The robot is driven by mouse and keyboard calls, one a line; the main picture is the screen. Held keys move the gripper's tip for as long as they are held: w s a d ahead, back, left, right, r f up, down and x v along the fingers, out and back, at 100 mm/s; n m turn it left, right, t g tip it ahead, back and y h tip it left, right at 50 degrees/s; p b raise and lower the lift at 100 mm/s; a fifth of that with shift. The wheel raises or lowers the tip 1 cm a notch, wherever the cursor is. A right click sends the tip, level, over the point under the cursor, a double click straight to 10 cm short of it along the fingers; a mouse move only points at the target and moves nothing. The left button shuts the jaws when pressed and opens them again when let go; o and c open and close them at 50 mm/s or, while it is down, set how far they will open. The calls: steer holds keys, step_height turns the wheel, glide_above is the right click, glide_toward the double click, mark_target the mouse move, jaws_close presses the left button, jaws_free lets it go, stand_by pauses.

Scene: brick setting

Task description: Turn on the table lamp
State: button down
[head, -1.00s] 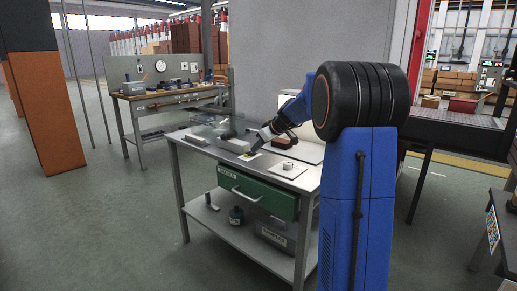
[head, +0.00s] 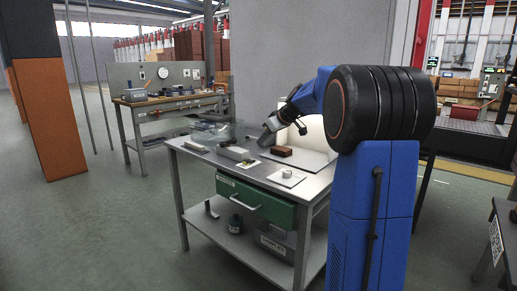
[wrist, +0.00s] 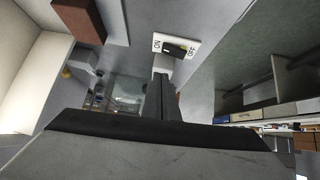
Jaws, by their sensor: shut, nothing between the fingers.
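A small white switch plate (head: 248,163) marked ON and OFF lies on the grey workbench top (head: 262,176). My gripper (head: 266,138) is shut and empty, raised above the bench, behind and right of the plate in the head view. Its fingers (wrist: 164,92) point toward the plate in the wrist view, apart from it as far as I can tell. I cannot make out the lamp with certainty.
A brown brick (head: 281,151) and a white pad (head: 287,177) with a small round knob stand on the bench right of the plate. A grey box (head: 234,153) is close on its left. A green drawer (head: 256,198) is below. A pale panel-like shape (head: 312,134) is behind.

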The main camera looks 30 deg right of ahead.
steer(key=shift+d+v, duration=0.25)
steer(key=shift+v, duration=1.05)
steer(key=shift+d+v, duration=0.2)
steer(key=shift+v, duration=1.15)
steer(key=shift+w, duration=0.15)
steer(key=s+a+f+m+g, duration=0.1)
steer(key=s+a+f, duration=0.2)
steer(key=s+a, duration=0.75)
steer(key=s+a+f+m+g, duration=0.1)
steer(key=s+a+f+g, duration=0.15)
steer(key=s+a, duration=0.8)
steer(key=s+a+f+m+h, duration=0.1)
steer(key=s+f, duration=0.6)
steer(key=s, duration=0.4)
steer(key=s+a+f+m+h, duration=0.1)
steer(key=s+a+f, duration=0.1)
steer(key=s+f, duration=0.5)
steer(key=s, duration=0.5)
steer(key=shift+a+f, duration=0.15)
steer(key=shift+f, duration=0.25)
